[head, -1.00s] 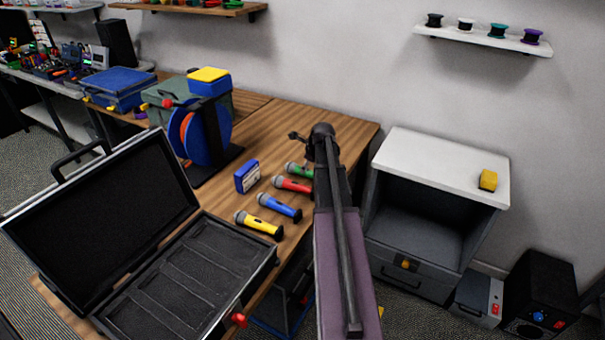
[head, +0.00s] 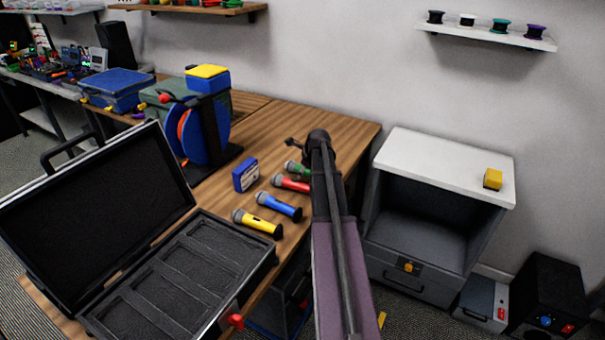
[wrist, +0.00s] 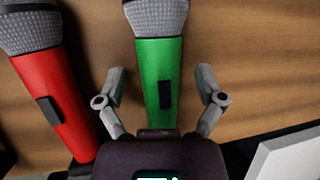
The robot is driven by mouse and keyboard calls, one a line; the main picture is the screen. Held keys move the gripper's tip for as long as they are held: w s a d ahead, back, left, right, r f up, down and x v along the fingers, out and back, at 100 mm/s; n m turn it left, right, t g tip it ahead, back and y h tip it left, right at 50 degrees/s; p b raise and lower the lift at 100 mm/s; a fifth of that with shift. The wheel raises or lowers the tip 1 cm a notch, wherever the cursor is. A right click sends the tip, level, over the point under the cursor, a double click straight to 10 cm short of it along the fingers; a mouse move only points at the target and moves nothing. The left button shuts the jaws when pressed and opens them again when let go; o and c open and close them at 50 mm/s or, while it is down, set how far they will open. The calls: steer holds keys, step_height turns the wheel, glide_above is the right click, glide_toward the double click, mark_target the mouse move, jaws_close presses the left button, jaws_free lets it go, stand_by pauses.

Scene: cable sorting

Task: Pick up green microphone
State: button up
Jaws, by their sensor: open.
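The green microphone (head: 293,168) lies on the wooden table, its grey head to the left and its handle partly hidden by my arm. In the wrist view the green microphone (wrist: 158,75) lies lengthwise between the two open fingers of my gripper (wrist: 160,85), with a gap on both sides. Its lower end is hidden behind the gripper body. In the head view my gripper (head: 295,143) is only partly visible, behind my arm's end. I cannot tell its height above the microphone.
A red microphone (head: 290,184) lies close beside the green one; it also shows left of the gripper in the wrist view (wrist: 52,98). Blue (head: 279,206) and yellow (head: 257,223) microphones lie nearer. An open black case (head: 190,275) with empty slots stands at left. A blue box (head: 246,175) is nearby.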

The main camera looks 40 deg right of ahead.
steer(key=shift+c, duration=0.2)
jaws_close()
stand_by(0.3)
steer(key=shift+r, duration=0.15)
step_height(320, 180, up, 10)
steer(key=p, duration=1)
stand_by(0.9)
